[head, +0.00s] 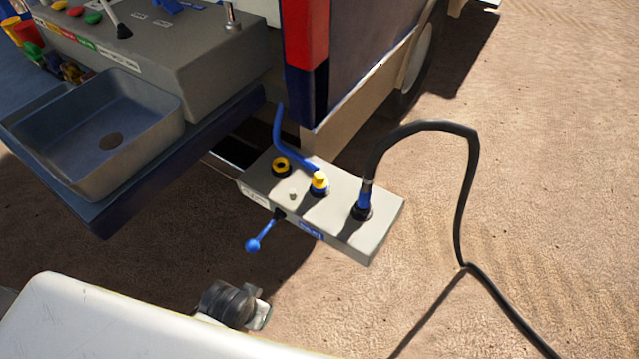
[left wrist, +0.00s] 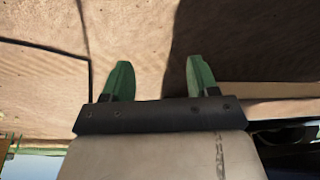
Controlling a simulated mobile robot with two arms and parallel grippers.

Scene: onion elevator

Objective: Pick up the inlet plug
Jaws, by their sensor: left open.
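A light grey connector box (head: 385,225) sits below the cart's corner. A black plug with a blue collar (head: 363,203) stands upright in its right end, with a thick black cable looping up and right. A yellow plug (head: 319,183) with a blue hose (head: 280,135) sits mid-box, left of it. A yellow-and-black ring port (head: 281,167) is at the far left. No label shows which one is the inlet plug. My left gripper (left wrist: 161,80), with green fingertips, is open and empty over bare ground in the left wrist view. My right gripper is not in view.
A blue-knobbed lever (head: 253,244) sticks out from the box's front. A grey basin (head: 95,135) and a control panel (head: 200,55) are at upper left. A black cable (head: 462,200) drops to the sandy ground at right. The ground right of the cable is clear.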

